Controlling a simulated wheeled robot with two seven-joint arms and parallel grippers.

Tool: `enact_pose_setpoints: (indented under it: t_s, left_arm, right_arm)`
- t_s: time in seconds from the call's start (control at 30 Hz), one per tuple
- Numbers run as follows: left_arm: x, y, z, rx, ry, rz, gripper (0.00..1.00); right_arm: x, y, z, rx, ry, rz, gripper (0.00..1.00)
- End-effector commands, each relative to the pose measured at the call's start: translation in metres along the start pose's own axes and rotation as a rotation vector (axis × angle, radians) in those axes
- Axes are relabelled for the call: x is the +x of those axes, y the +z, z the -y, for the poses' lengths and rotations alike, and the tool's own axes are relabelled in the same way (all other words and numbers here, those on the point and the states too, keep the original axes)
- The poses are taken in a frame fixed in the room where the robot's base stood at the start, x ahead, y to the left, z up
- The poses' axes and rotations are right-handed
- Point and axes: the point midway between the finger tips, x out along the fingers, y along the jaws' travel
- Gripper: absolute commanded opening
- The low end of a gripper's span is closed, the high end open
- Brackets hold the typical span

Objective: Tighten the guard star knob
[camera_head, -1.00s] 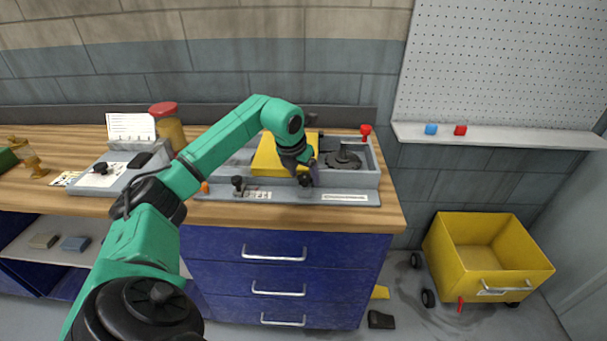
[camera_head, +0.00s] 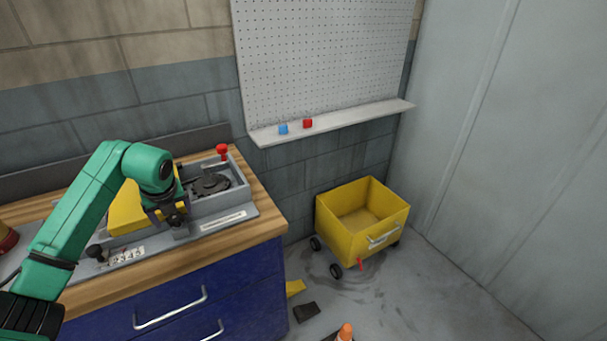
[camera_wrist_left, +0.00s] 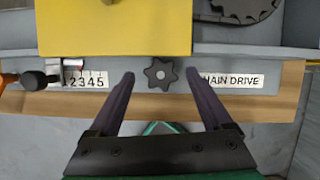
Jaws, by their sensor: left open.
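The guard star knob (camera_wrist_left: 160,74) is a dark, lobed knob with a pale centre. It sits on the grey front rail of the chain drive unit, just below the yellow guard (camera_wrist_left: 113,28), between the number scale and the "CHAIN DRIVE" label. In the head view the yellow guard (camera_head: 128,212) stands behind my left gripper (camera_head: 167,216), which is at the unit's front rail. In the left wrist view its two fingers are open, one on each side of the knob, with visible gaps. The knob is hard to make out in the head view. My right gripper is not in view.
A black clamp knob (camera_wrist_left: 34,80) stands left of the scale. A red-topped lever (camera_head: 222,152) rises at the unit's back right.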

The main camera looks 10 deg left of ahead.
Motion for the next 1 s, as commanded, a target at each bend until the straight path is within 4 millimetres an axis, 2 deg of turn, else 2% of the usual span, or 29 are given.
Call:
enact_pose_setpoints:
  t_s: [0.03, 0.33, 0.43, 0.57, 0.63, 0.7, 1.0]
  left_arm:
    - [-0.014, 0.002, 0.001, 0.002, -0.007, 0.006, 0.83]
    - [-0.089, 0.001, 0.000, 0.008, -0.008, 0.006, 0.83]
    - [-0.116, 0.003, -0.001, 0.007, -0.006, 0.006, 0.83]
    - [-0.155, 0.005, -0.002, 0.008, -0.004, 0.007, 0.83]
    - [-0.143, -0.006, 0.013, 0.051, -0.053, -0.007, 0.83]
    - [-0.140, -0.014, 0.030, 0.094, -0.113, -0.014, 0.83]
    - [-0.137, -0.052, 0.095, 0.243, -0.373, -0.049, 0.83]
  right_arm:
    - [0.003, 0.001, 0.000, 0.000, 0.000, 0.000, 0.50]
    - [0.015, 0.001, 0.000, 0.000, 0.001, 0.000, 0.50]
    - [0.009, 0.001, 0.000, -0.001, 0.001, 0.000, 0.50]
    - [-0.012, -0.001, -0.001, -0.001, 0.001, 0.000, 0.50]
    - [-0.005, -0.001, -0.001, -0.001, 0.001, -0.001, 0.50]
    - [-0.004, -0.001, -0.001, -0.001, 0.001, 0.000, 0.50]
    - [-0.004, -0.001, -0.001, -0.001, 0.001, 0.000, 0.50]
